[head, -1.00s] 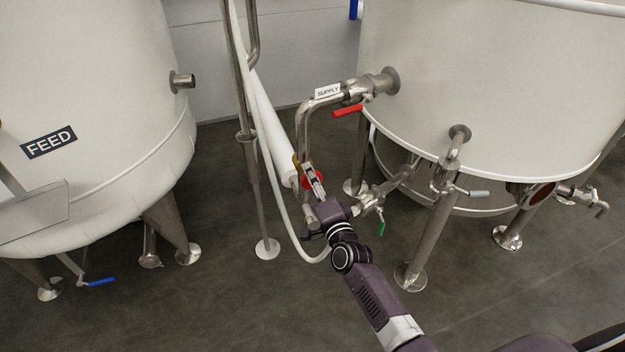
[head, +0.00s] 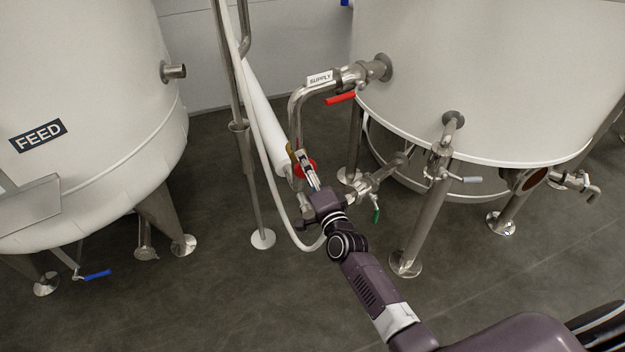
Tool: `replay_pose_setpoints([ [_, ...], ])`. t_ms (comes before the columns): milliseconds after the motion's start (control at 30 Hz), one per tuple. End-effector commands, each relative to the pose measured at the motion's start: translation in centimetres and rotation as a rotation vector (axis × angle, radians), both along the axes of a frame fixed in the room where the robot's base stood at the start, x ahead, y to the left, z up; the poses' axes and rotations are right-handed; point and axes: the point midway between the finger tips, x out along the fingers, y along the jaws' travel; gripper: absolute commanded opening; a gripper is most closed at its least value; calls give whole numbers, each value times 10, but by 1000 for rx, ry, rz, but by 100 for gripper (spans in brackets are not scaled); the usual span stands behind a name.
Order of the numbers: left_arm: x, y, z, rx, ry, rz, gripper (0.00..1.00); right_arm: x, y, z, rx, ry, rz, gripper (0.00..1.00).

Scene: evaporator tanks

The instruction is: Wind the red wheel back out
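The red wheel (head: 311,168) is small and sits on the pipework below the SUPPLY pipe, between the two tanks. My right gripper (head: 308,170) reaches up to it from the lower right, with its fingers in front of the wheel and covering part of it. The fingers overlap the wheel in the picture; whether they grip it or only touch it is too small to tell. My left gripper is out of the picture.
The SUPPLY pipe (head: 311,92) with a red lever (head: 340,99) runs above the wheel. A white hose (head: 262,165) hangs close on the left beside a steel post (head: 247,170). A green-handled valve (head: 376,214) is just right. Open floor lies in front.

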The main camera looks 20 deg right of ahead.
Motion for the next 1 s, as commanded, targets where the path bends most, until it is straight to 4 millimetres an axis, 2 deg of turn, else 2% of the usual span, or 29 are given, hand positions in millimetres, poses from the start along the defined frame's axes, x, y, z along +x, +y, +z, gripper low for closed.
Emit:
replay_pose_setpoints([
  [600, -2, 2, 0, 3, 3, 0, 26, -101, -3, -2, -1, 4, 1, 61],
  [800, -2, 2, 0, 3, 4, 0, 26, -115, -4, -1, 0, 2, 0, 61],
  [1000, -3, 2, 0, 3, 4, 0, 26, -116, -4, -1, 0, 2, 0, 61],
])
